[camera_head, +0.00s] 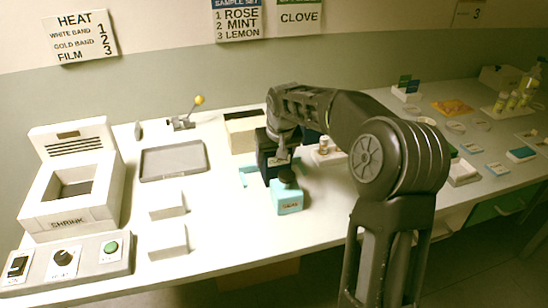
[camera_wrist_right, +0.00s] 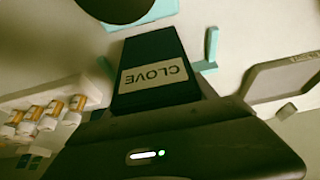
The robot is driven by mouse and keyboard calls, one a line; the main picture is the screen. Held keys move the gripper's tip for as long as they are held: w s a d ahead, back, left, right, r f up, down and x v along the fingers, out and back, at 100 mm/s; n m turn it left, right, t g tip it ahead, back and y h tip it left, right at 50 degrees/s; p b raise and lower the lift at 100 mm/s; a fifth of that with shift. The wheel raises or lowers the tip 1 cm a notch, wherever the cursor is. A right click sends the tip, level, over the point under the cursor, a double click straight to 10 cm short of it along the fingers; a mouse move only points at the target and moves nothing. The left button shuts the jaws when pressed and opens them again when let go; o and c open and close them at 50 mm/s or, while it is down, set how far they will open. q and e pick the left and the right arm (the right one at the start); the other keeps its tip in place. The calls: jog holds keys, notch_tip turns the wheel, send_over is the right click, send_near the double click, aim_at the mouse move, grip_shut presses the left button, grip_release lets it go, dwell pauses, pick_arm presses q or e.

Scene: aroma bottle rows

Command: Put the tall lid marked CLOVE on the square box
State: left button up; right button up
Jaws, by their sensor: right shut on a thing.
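The tall lid marked CLOVE (camera_wrist_right: 155,72) is dark navy with a pale label. In the head view the dark lid (camera_head: 265,155) stands upright among light-teal corner guides (camera_head: 246,178). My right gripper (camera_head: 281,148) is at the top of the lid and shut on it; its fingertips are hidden. In the right wrist view teal guides (camera_wrist_right: 208,60) show on both sides of the lid. I cannot make out the square box under the lid, nor whether the lid touches anything below. My left gripper is not in view.
A teal block with a black knob (camera_head: 288,196) stands close in front of the lid. A beige open box (camera_head: 240,132) is behind it. A grey tray (camera_head: 173,161) and white blocks (camera_head: 167,205) lie left. Orange-topped bottles (camera_wrist_right: 45,115) stand in a white rack in the wrist view.

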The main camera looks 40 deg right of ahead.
jog(key=o, duration=1.4)
jog(key=shift+o, duration=0.2)
jog(key=shift+r+p, duration=3.4)
jog(key=shift+r, duration=1.1)
